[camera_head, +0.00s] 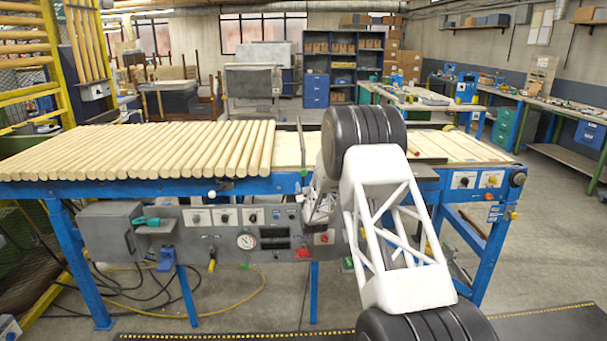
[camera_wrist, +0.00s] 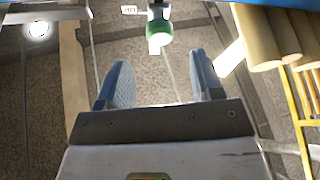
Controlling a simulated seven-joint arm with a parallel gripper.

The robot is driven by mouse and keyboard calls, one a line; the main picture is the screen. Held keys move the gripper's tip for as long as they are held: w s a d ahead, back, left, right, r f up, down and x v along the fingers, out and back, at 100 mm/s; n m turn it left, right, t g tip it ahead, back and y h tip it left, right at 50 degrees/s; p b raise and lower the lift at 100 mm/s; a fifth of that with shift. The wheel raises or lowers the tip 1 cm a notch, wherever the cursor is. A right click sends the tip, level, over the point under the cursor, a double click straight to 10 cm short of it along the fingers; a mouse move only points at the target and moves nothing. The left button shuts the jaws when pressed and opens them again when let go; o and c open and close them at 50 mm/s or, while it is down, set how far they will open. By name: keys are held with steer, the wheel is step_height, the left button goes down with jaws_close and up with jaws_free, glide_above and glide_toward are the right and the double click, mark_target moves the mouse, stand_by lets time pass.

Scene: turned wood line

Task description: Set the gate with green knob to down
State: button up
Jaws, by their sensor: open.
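The green knob (camera_wrist: 159,28) shows in the wrist view at the top centre, on a dark stem with a pale ring. A small white label (camera_wrist: 129,10) with dark lettering sits left of it. My gripper (camera_wrist: 161,75) is open and empty, its two blue fingers apart, with the knob beyond the fingertips and roughly between them. The fingers do not touch it. In the head view my gripper (camera_head: 318,207) is by the table's front panel, partly hidden by my arm. A thin upright plate (camera_head: 301,138), perhaps the gate, stands right of the rods. Its up or down setting cannot be told.
Several turned wooden rods (camera_head: 140,152) lie on the blue-framed table, left of the plate. Their ends (camera_wrist: 258,38) are close on the right in the wrist view. A grey control panel (camera_head: 235,232) with dials and switches hangs below the table front. Open floor lies in front.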

mark_target(304, 174)
steer(key=shift+w, duration=0.1)
steer(key=shift+x, duration=3.8)
jaws_close()
step_height(304, 174, down, 7)
steer(key=shift+f, duration=0.2)
steer(key=shift+c, duration=1)
jaws_free()
steer(key=shift+f, duration=0.1)
steer(key=shift+o, duration=1)
